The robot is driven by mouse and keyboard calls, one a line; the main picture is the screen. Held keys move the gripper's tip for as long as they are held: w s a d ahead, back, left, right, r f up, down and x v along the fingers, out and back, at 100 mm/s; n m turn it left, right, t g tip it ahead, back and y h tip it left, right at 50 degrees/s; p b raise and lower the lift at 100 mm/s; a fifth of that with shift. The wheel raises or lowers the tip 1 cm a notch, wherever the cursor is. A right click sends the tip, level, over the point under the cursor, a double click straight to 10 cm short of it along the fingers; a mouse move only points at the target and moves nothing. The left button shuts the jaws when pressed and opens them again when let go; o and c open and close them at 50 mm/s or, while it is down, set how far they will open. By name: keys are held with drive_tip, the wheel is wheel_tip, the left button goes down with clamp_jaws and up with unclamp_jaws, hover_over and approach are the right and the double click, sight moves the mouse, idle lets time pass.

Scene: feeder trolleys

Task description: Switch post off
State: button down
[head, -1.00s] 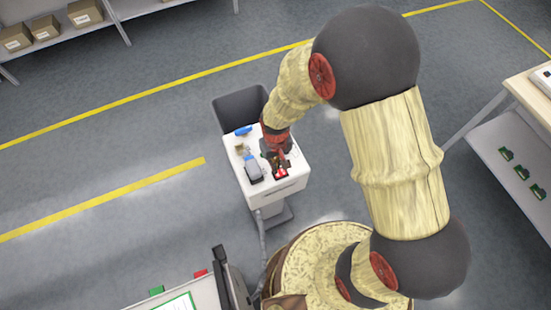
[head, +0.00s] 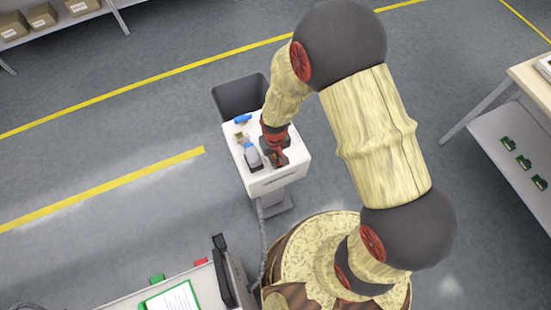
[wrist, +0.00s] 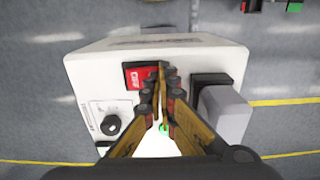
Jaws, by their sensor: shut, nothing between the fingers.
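The post is a white box-topped stand (head: 290,178) in the head view; its top (wrist: 90,75) fills the middle of the wrist view. A red rocker switch (wrist: 138,77) with white marking sits in a dark frame near the top's far edge in the wrist view. My gripper (wrist: 162,68) is shut and empty, its fingertips at the right side of the switch, covering part of it. I cannot tell whether they touch it. In the head view my gripper (head: 279,158) hides most of the switch. A green light (wrist: 165,130) shows between the fingers.
A black knob (wrist: 110,125) is on the left of the top, and a grey plug (wrist: 226,112) stands in a black socket on the right. A dark bin (head: 240,92) stands behind the post. A bench with a green-edged sheet (head: 172,300) is at lower left.

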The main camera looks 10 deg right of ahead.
drive_tip(key=shift+d, duration=0.15)
drive_tip(key=shift+w+d+r+p, duration=0.2)
drive_tip(key=shift+d+r+p, duration=0.15)
drive_tip(key=shift+d, duration=0.2)
drive_tip(key=shift+r, duration=0.1)
drive_tip(key=shift+r, duration=0.25)
wheel_tip(320, 180, up, 13)
drive_tip(key=a+p, duration=0.2)
drive_tip(key=p, duration=0.2)
drive_tip(key=shift+s+a, duration=0.3)
drive_tip(key=shift+s, duration=0.1)
